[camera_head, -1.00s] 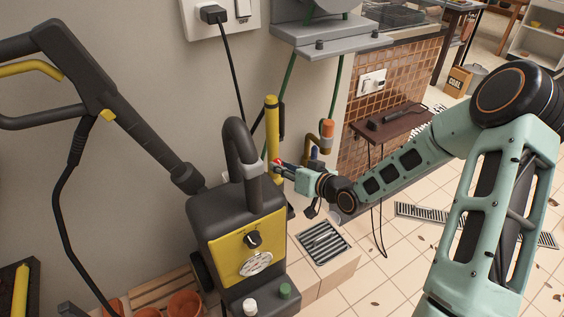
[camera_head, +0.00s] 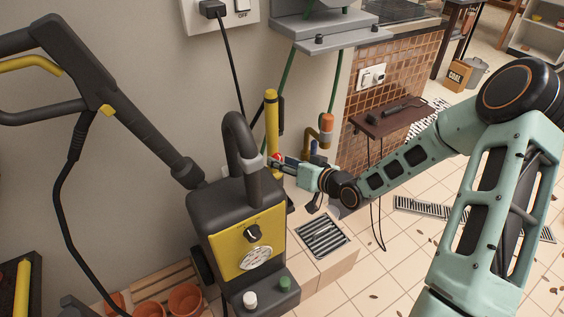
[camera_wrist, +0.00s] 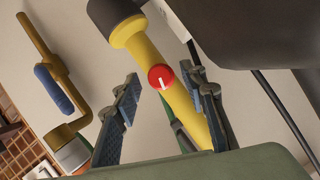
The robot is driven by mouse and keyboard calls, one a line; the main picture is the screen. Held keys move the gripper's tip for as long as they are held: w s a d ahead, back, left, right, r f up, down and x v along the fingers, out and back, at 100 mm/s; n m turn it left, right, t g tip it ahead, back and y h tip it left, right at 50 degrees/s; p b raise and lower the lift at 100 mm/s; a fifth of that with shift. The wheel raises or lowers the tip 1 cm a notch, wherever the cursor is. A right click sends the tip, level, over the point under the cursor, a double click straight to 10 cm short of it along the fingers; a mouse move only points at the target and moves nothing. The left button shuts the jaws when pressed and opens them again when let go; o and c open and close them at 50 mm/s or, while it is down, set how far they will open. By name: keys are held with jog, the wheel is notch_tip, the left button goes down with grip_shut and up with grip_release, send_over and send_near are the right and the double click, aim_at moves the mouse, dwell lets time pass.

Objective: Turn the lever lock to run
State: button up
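A red round knob (camera_wrist: 161,77) with a white line across it sits on a yellow tube (camera_wrist: 148,52) with a dark end cap in the wrist view; I take it to be the lever lock. The line stands nearly upright in that view, tilted slightly. My gripper (camera_wrist: 163,75) is open, with one blue-padded finger on each side of the knob and tube. Contact cannot be made out. In the head view the yellow tube (camera_head: 271,110) stands upright behind the pressure washer, and my gripper (camera_head: 276,160) is at its lower part, beside a small patch of red.
The pressure washer (camera_head: 240,215) with its dark hose stands close left of my gripper. A brass tap (camera_head: 325,138) with an orange fitting is just to the right, before the wall. A floor grate (camera_head: 323,238) lies below. A small brown shelf (camera_head: 395,120) is farther right.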

jog(key=v, duration=1.1)
jog(key=shift+s, duration=0.15)
jog(key=shift+d, duration=0.2)
